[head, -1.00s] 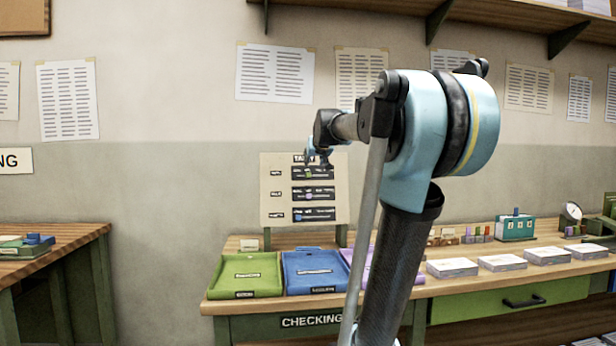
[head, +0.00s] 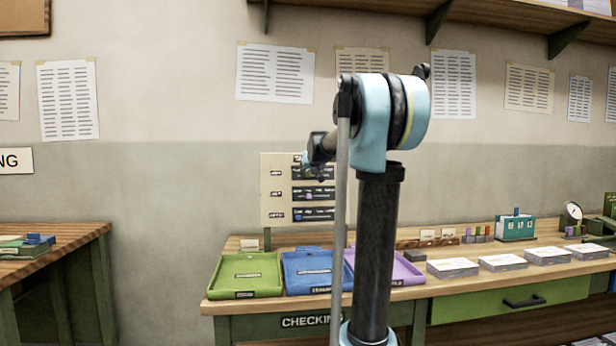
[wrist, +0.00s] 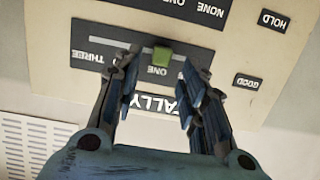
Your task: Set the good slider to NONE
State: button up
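The tally board (head: 275,222) stands upright at the back of the checking table. In the wrist view it appears upside down, with the GOOD label (wrist: 247,82) to the right of the nearest dark slider panel (wrist: 84,44). The good slider's green knob (wrist: 162,56) sits by the ONE mark; THREE shows at the left, and the right finger covers the area where NONE would be. My gripper (wrist: 160,64) is open, its fingers on either side of the knob, with gaps visible. In the head view my gripper (head: 316,168) partly hides the top row.
A second slider panel, for HOLD (wrist: 273,21), lies just beyond the good row. Below the board, a green tray (head: 248,292), a blue tray (head: 312,284) and a purple tray (head: 402,272) lie on the table. Paper stacks (head: 452,268) stand to the right.

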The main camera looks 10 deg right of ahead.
aim_at(308, 175)
jog(key=shift+x, duration=1.65)
grip_shut()
